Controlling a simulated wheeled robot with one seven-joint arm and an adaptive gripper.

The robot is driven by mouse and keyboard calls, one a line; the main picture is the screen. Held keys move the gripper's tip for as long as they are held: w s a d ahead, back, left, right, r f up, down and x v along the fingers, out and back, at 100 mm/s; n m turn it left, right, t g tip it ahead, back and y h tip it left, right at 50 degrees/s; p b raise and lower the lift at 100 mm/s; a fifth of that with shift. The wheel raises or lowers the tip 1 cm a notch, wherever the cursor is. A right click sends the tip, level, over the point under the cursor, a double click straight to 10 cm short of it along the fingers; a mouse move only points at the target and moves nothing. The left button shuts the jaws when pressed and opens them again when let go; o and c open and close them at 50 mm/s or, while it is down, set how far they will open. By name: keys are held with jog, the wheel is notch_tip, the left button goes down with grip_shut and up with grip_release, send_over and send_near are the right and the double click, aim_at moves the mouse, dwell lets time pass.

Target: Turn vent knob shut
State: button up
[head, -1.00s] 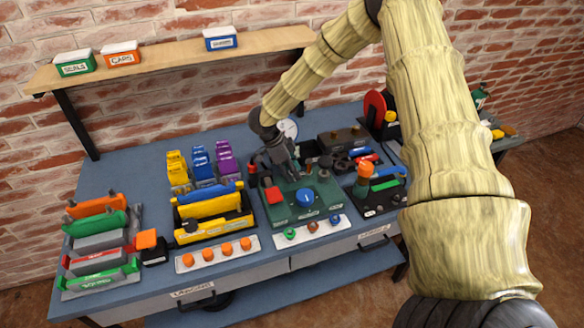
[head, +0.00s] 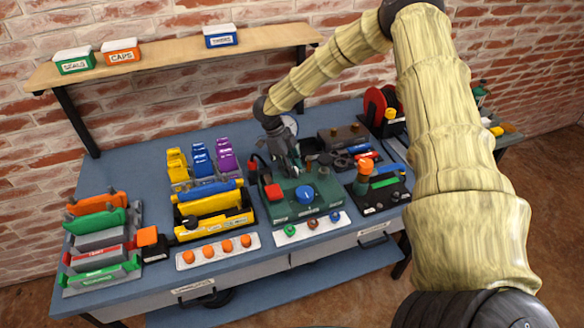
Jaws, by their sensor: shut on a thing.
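A round white gauge (head: 290,124) shows partly behind my wrist.
A white strip with coloured knobs (head: 313,226) lies in front of the unit. A yellow toolbox-like rack (head: 214,223) stands to the left, a black block with an orange-topped handle (head: 378,200) to the right. A wooden shelf (head: 180,53) hangs above. Bare bench is at the left back.

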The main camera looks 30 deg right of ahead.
jog(key=shift+w+r, duration=0.1)
jog(key=o, duration=1)
jog(key=v, duration=1.2)
jog(key=shift+a, duration=0.1)
